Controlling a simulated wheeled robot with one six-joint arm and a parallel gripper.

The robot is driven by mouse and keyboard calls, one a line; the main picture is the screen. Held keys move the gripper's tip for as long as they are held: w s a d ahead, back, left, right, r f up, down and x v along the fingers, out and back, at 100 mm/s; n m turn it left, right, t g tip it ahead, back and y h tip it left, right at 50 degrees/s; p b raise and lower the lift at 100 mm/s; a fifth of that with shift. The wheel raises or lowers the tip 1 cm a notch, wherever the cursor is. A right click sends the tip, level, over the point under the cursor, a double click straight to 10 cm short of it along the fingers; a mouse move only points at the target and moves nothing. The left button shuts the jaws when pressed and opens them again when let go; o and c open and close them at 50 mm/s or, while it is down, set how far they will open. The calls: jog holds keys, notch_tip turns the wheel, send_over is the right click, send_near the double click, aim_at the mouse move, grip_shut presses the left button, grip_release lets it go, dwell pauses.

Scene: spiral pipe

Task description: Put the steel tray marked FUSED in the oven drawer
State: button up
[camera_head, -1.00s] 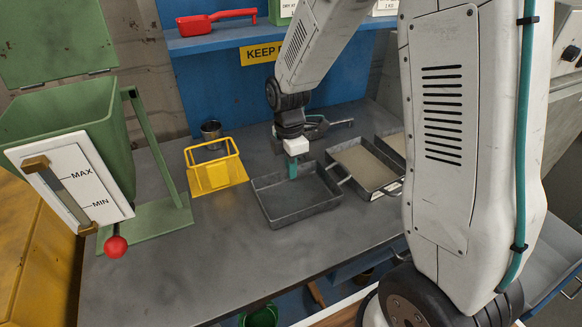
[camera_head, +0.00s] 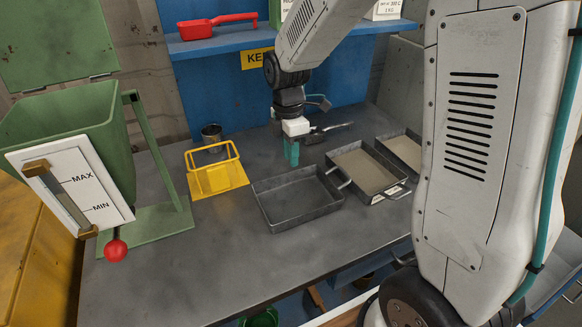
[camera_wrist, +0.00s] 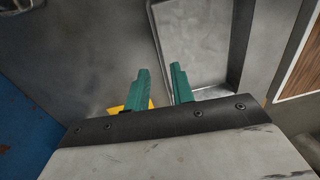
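Three steel trays stand in a row on the grey bench. The nearest, an empty tray (camera_head: 298,218), is at the left. The middle tray (camera_head: 367,170) holds a flat grey-beige layer and has a white label at its front right corner, too small to read. A third tray (camera_head: 403,148) with a similar fill is partly hidden behind my arm. I cannot tell which is marked FUSED. My gripper (camera_head: 292,152) hangs behind the empty tray. In the wrist view its teal fingers (camera_wrist: 160,70) are apart with nothing between them, near a tray's metal rim (camera_wrist: 158,40).
A yellow stand (camera_head: 218,178) and a small metal cup (camera_head: 211,132) are left of the trays. A green hopper (camera_head: 75,135) with a red-knobbed lever stands far left. A dark tool (camera_head: 330,131) lies behind. A blue shelf (camera_head: 230,38) is above. The bench front is clear.

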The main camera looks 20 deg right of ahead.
notch_tip(320, 180, up, 6)
jog(key=s+d+r+m+t, duration=0.1)
jog(key=s+r+m, duration=0.7)
jog(key=s, duration=0.3)
jog(key=s+m+t, duration=0.1)
jog(key=s+m, duration=0.9)
jog(key=s, duration=0.4)
jog(key=shift+s+d+r, duration=0.2)
jog(key=shift+d+r, duration=0.15)
jog(key=shift+d, duration=0.05)
jog(key=shift+o, duration=0.5)
